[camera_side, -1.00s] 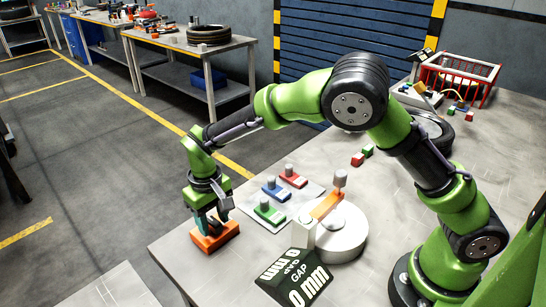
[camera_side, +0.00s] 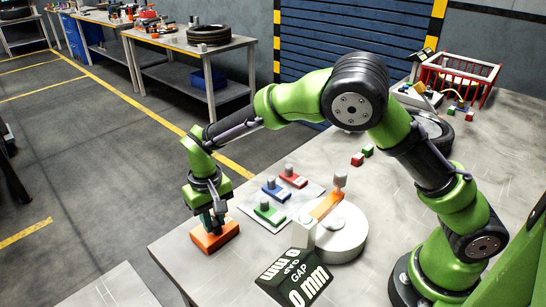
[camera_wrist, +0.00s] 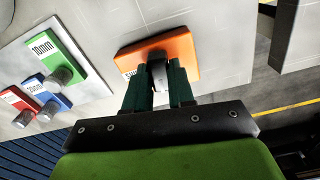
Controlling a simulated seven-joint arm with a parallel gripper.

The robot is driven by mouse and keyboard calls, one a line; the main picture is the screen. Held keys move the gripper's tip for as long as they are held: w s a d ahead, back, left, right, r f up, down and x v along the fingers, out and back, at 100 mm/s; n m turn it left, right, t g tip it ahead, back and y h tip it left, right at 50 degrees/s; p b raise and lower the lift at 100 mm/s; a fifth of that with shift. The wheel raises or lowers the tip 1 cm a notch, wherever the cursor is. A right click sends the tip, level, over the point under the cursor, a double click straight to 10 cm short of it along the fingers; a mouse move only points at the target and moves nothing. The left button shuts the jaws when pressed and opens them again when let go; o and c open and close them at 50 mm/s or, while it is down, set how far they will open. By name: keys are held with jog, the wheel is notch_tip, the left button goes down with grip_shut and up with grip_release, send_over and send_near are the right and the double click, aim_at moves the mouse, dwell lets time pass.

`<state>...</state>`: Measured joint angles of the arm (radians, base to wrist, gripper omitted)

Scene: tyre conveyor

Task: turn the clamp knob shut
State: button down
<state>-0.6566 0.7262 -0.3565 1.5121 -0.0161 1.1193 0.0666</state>
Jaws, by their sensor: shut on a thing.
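My gripper (camera_side: 213,222) points down over an orange block (camera_side: 214,239) at the table's front left corner. In the wrist view its two dark green fingers (camera_wrist: 159,86) are shut on the grey knob (camera_wrist: 158,72) of that orange block (camera_wrist: 183,52). A white label on the block is partly hidden by the fingers. Away to the right stands a round white base (camera_side: 344,240) with an orange arm (camera_side: 327,205) and an upright grey knob (camera_side: 340,179). The dark display (camera_side: 293,277) before it reads GAP and 0 mm.
A pale plate (camera_side: 300,208) carries green (camera_side: 270,212), blue (camera_side: 276,190) and red (camera_side: 293,177) blocks with grey knobs. A tyre (camera_side: 432,130) and red basket (camera_side: 462,76) are at the back right. The table edge is close to my gripper.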

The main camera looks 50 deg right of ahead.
aim_at(213, 221)
jog(key=m, duration=1.1)
jog(key=shift+r+m, duration=0.1)
jog(key=shift+m, duration=0.3)
dwell(0.4)
jog(key=c, duration=1)
grip_release()
jog(key=shift+o, duration=0.2)
notch_tip(213, 221, up, 17)
